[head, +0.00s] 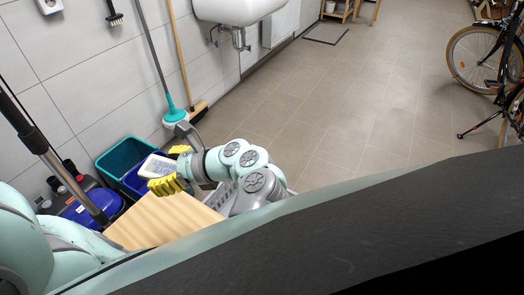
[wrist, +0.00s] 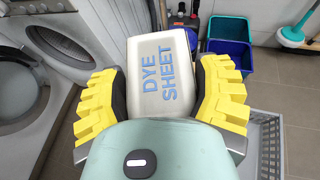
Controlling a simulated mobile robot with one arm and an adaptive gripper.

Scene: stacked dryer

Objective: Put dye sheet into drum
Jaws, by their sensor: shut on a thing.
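The dye sheet (wrist: 160,82) is a whitish box with blue "DYE SHEET" lettering. It sits between the yellow fingers of my gripper (wrist: 163,72), which is shut on it. In the wrist view, a white front-loading machine (wrist: 28,125) stands at the left. Its round door area (wrist: 14,75) is partly cut off by the frame edge. A second round shape (wrist: 62,45) shows beside it.
A grey basket (wrist: 270,128) stands at the right in the wrist view. Teal (head: 118,155) and blue bins stand by the wall. A mop (head: 158,60), a broom and a sink (head: 235,8) are along the wall. A bicycle (head: 490,55) stands far right. The middle floor is clear.

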